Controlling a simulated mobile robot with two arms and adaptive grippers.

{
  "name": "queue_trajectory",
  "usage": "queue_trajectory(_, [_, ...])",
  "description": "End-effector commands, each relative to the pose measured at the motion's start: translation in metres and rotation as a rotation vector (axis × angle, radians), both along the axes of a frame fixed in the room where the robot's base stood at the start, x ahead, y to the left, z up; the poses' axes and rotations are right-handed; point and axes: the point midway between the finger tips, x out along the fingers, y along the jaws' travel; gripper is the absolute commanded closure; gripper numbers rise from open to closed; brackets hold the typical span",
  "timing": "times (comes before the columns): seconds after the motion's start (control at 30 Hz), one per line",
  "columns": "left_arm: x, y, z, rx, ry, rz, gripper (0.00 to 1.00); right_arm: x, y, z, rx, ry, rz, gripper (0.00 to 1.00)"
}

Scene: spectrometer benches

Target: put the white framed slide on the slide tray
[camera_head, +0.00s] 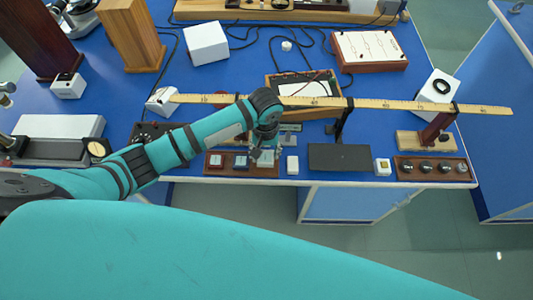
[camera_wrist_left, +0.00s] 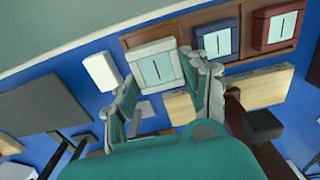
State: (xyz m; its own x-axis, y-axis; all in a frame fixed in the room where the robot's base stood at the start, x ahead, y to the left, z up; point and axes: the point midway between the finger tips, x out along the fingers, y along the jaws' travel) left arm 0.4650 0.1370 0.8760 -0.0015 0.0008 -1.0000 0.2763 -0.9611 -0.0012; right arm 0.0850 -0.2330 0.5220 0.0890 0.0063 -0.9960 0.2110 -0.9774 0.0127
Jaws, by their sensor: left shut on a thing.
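My left gripper (camera_head: 263,152) is shut on the white framed slide (camera_wrist_left: 155,66), which shows a pale pane with a dark line. In the left wrist view the slide sits between the fingertips (camera_wrist_left: 168,88) and overlaps the free end of the brown wooden slide tray (camera_wrist_left: 182,28). I cannot tell whether it touches the tray. The tray (camera_head: 228,174) lies at the bench's front edge in the head view. It holds a red framed slide (camera_wrist_left: 278,25) and a blue framed slide (camera_wrist_left: 217,40). My right gripper is not in view.
A small white block (camera_head: 292,165) and a dark flat plate (camera_head: 340,158) lie right of the tray. A long wooden ruler (camera_head: 385,103) spans the bench behind the gripper. A brown holder with several round knobs (camera_head: 433,178) is at the right. The front edge is close.

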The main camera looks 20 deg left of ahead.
Motion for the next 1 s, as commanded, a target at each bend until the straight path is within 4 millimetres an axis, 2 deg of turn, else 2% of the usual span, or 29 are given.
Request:
queue_trajectory(0.07, [0.010,-0.003,0.001,0.000,-0.002,0.001,0.90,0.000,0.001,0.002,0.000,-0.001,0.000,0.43])
queue_trajectory(0.2, [0.007,-0.001,-0.023,0.002,0.003,0.001,0.90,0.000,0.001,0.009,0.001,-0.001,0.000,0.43])
queue_trajectory(0.3, [0.007,-0.001,-0.033,0.001,0.000,0.000,0.90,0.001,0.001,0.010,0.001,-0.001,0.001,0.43])
queue_trajectory(0.7, [0.006,-0.002,-0.039,0.000,0.000,0.000,0.90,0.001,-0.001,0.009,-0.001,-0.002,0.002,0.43])
queue_trajectory(0.73, [0.007,-0.002,-0.039,0.000,0.000,0.000,0.52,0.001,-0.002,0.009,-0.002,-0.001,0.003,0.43])
queue_trajectory(0.9, [0.007,-0.002,-0.039,-0.002,-0.001,-0.001,0.30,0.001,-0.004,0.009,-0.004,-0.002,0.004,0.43])
queue_trajectory(1.0, [0.007,-0.002,-0.039,-0.002,-0.002,-0.001,0.30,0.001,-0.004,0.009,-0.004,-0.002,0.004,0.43])
